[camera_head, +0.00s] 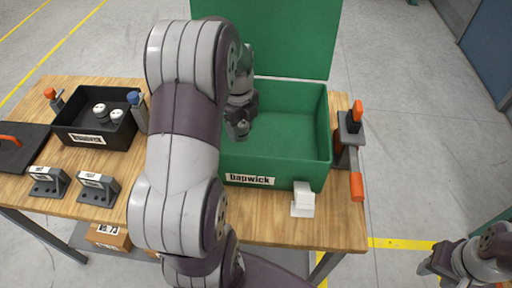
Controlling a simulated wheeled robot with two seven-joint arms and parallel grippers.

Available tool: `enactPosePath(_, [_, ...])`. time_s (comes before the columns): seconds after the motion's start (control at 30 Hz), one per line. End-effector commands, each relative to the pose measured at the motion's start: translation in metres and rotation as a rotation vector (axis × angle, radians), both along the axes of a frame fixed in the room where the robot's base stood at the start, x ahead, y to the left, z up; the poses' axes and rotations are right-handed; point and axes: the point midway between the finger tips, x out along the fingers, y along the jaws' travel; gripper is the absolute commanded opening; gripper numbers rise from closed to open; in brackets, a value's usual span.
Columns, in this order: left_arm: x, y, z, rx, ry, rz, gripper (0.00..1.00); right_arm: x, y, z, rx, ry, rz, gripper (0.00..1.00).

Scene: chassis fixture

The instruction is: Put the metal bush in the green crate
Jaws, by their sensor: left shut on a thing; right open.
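The green crate (300,160) stands on the wooden table with its lid (290,40) raised at the back. Its front label reads "Dapwick". My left gripper (240,118) points down over the left part of the crate opening. It is shut on a small grey piece, seemingly the metal bush (239,131), which shows just below the fingers. I cannot tell how high above the crate floor it is. My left arm hides the crate's left side. My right gripper (432,267) is open and empty at the lower right, off the table.
A black bin (75,135) with two white-topped round parts stands at the left. Two grey brackets (97,188) lie before it. An orange-handled clamp (352,145) sits right of the crate, and a white block (303,200) stands in front.

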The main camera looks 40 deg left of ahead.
Motion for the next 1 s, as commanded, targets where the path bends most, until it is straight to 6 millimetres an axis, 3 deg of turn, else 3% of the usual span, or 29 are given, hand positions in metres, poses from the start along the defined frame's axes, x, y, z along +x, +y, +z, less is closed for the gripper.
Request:
enactPosePath(0.2, [0.000,0.000,-0.046,-0.003,0.004,0.000,0.07,0.000,0.000,-0.002,0.000,0.000,0.000,0.43])
enactPosePath(0.6, [0.000,0.000,-0.106,-0.001,0.001,0.000,0.07,0.000,0.000,0.001,0.000,0.000,0.000,0.43])
enactPosePath(0.93, [0.001,0.000,-0.111,0.000,0.000,0.000,0.07,0.000,0.000,-0.002,0.000,0.000,0.000,0.43])
enactPosePath(0.97, [0.001,0.000,-0.110,0.000,0.000,0.000,0.55,0.000,0.000,-0.001,0.000,0.000,0.000,0.43])
enactPosePath(1.0, [0.001,0.000,-0.110,0.000,0.000,0.000,0.68,0.000,0.000,-0.001,0.000,0.000,0.000,0.43])
